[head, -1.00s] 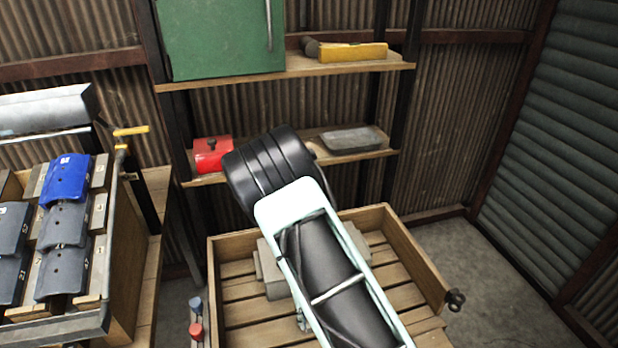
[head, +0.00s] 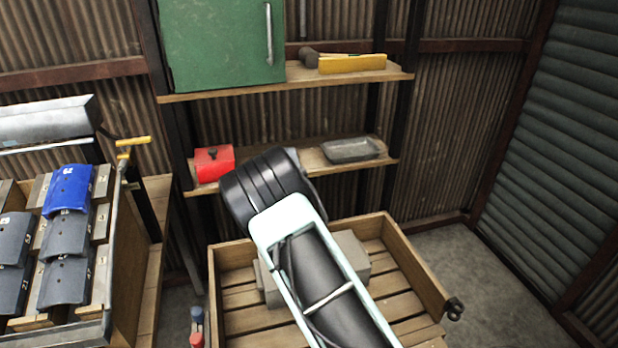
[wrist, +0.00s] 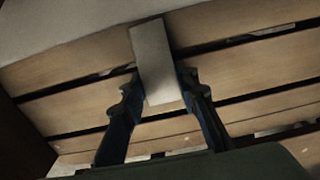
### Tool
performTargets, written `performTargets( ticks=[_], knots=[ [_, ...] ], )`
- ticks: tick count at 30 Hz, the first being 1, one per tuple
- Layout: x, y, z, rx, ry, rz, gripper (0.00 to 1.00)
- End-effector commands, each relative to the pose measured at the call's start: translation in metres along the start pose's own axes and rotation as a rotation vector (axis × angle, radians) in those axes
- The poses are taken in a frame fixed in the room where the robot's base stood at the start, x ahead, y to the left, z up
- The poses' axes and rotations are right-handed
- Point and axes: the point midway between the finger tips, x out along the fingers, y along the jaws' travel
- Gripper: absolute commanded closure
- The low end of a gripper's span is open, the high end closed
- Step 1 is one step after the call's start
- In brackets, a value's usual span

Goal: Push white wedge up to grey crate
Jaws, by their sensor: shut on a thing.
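A pale, flat-faced piece, which looks like the white wedge (wrist: 152,55), stands between the fingers of my gripper (wrist: 159,82) in the wrist view. The two dark fingers are shut on its sides, over wooden slats. Its far end reaches near a pale grey surface along the top edge, but I cannot tell if they touch. In the head view a grey block-like thing, likely the grey crate (head: 350,253), sits in a wooden slatted tray, partly behind my arm. My arm hides the gripper and wedge there.
The wooden tray (head: 415,268) has raised side walls around the slats; its right part is bare. Behind it is a shelf (head: 318,165) with a red box (head: 212,166) and a grey tray (head: 352,150). A rack with a blue piece (head: 69,188) stands left.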

Motion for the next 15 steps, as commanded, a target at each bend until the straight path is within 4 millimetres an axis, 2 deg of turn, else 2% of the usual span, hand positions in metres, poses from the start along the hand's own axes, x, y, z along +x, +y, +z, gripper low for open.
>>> performTargets(
  ticks=[14,15],
  knots=[
    [-0.0001,0.0003,0.0049,0.0,0.0,0.0,0.89],
    [-0.0001,0.0002,0.0049,0.0,0.0,0.0,0.69]
  ],
)
